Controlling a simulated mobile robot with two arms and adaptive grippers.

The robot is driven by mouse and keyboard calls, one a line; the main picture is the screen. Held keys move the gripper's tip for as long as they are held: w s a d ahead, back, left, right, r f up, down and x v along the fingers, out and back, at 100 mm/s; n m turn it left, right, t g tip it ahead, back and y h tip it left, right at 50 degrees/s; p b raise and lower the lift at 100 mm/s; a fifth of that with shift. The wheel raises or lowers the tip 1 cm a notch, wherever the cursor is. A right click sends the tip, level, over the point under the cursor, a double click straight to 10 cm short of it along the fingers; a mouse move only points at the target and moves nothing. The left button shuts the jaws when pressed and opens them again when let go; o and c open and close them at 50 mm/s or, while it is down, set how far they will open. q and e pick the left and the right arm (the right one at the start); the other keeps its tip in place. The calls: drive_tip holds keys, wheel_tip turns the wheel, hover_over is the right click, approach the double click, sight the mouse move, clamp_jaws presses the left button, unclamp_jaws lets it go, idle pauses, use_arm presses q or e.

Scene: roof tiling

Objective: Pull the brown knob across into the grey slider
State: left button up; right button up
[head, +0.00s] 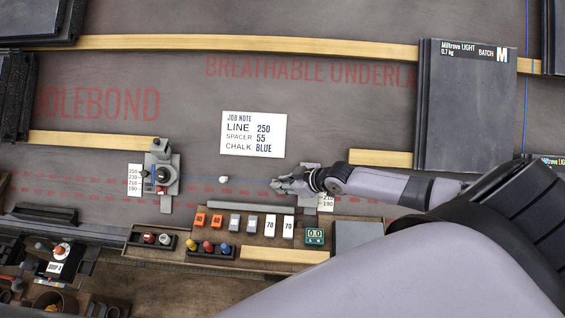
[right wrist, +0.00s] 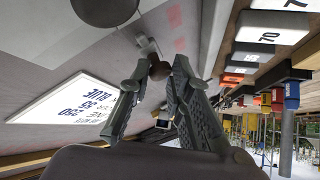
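In the right wrist view, a small dark brown knob (right wrist: 159,71) sits between the fingertips of my right gripper (right wrist: 162,74), which look closed on it from both sides. In the head view my right gripper (head: 281,185) is low over the roof and hides the knob. A grey slider (head: 161,178) stands at the left beside a white number scale (head: 135,180). A second grey slider (head: 311,172) is partly hidden behind my right gripper. A small white piece (head: 223,180) lies between the two sliders. My left gripper is not seen.
A wooden tray (head: 262,240) with orange, grey and white blocks lies just below my right gripper. A job note (head: 253,134) lies above. Dark tiles (head: 465,110) rest on battens at the right. The strip between the sliders is mostly clear.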

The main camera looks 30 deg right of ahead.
drive_tip(key=o, duration=0.5)
drive_tip(key=v, duration=1.2)
